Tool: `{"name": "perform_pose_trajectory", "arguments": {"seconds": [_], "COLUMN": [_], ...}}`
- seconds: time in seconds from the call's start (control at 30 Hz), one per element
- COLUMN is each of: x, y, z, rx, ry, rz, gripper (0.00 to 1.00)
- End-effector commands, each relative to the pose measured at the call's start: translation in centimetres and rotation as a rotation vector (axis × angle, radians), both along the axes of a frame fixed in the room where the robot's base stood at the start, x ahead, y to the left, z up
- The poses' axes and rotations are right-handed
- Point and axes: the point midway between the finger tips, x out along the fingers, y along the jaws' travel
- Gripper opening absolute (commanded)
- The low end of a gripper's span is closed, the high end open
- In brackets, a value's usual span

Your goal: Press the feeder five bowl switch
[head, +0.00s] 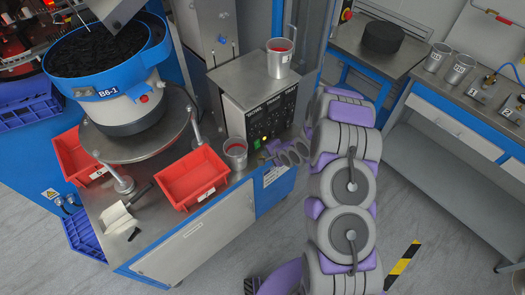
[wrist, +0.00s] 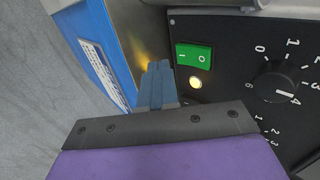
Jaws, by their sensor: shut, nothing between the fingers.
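A grey control box (head: 235,92) with a black front panel stands on the blue bench in the head view. In the wrist view its black panel (wrist: 228,50) fills the right side. A green rocker switch (wrist: 193,59) marked I and O sits at the panel's left edge. A lit yellow lamp (wrist: 195,82) is just below it. My gripper (wrist: 158,68) is shut and empty, its blue fingertips just left of the switch and lamp. Contact with the panel cannot be told. In the head view my gripper (head: 271,149) is at the box's lower front.
A black dial (wrist: 275,85) is right of the lamp. A metal cup (head: 280,58) stands on the box and another cup (head: 235,154) beside it. A blue-rimmed bowl feeder (head: 122,88), its label looking like B6-1, and a red bin (head: 193,178) are left. Floor in front is clear.

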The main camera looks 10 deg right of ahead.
Motion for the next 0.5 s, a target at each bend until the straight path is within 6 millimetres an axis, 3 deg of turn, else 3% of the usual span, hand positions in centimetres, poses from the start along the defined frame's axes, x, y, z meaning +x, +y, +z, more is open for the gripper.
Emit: {"name": "perform_pose_trajectory", "arguments": {"seconds": [0.2,0.5], "x": [2.0,2.3], "y": [1.3,1.5], "z": [-0.2,-0.2], "rx": [-0.001,-0.001], "ry": [-0.004,0.000], "rz": [0.001,0.001], "gripper": [0.00,0.00]}}
